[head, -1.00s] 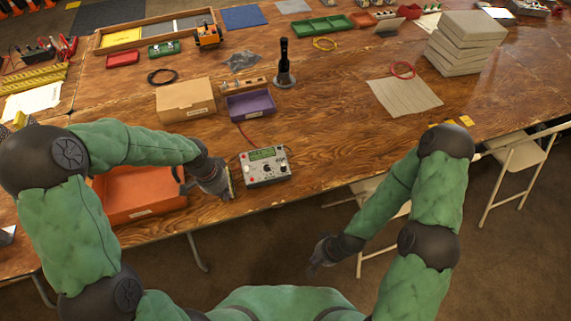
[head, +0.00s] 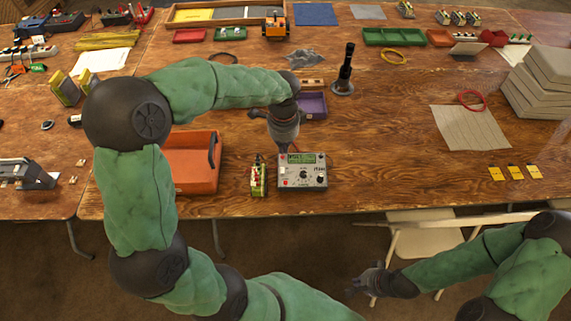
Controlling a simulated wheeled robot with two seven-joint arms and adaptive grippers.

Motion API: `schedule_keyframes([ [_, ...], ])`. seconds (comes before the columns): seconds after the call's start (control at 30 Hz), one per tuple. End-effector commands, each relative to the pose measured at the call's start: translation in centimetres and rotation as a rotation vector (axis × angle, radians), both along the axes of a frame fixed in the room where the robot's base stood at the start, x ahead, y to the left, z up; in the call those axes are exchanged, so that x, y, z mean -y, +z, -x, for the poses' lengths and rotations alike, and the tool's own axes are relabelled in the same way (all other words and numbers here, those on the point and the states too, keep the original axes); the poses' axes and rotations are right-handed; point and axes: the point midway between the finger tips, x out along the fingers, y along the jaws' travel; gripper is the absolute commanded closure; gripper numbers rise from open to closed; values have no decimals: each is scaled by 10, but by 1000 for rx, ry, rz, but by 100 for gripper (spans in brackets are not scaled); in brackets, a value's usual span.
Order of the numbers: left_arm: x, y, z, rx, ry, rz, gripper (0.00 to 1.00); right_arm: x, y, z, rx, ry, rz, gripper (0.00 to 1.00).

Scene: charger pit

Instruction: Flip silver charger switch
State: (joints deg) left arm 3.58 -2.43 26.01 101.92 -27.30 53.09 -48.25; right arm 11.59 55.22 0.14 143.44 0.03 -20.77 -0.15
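The silver charger (head: 302,172) sits near the table's front edge, with a green screen, knobs and a red button on its face. Its switch is too small to make out. My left gripper (head: 284,148) points down at the charger's back left corner and partly covers it. Its fingers look together, with nothing seen between them; whether it touches the charger cannot be told. A yellow-green battery pack (head: 258,178) stands just left of the charger. My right gripper (head: 359,284) hangs in front of the table edge, away from the charger, its fingers too small to read.
An orange tray (head: 190,178) lies left of the battery pack. A purple bin (head: 313,105) is behind the charger, partly hidden by my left arm. A dark upright tool (head: 345,72) stands further back. The table right of the charger is clear up to the yellow cards (head: 514,173).

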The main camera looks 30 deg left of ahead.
Motion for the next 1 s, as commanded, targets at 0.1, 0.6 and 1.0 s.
schedule_keyframes([
  [0.1, 0, -12, 0, -3, 0, 1, 100, 0, -5, 0, 0, 0, 0, 100],
  [0.6, -3, -102, -4, -3, 0, 1, 100, 0, -41, 0, 0, 0, 0, 100],
  [1.0, -4, -138, -7, 0, 0, 0, 100, 0, -58, 0, 0, 0, 0, 100],
])
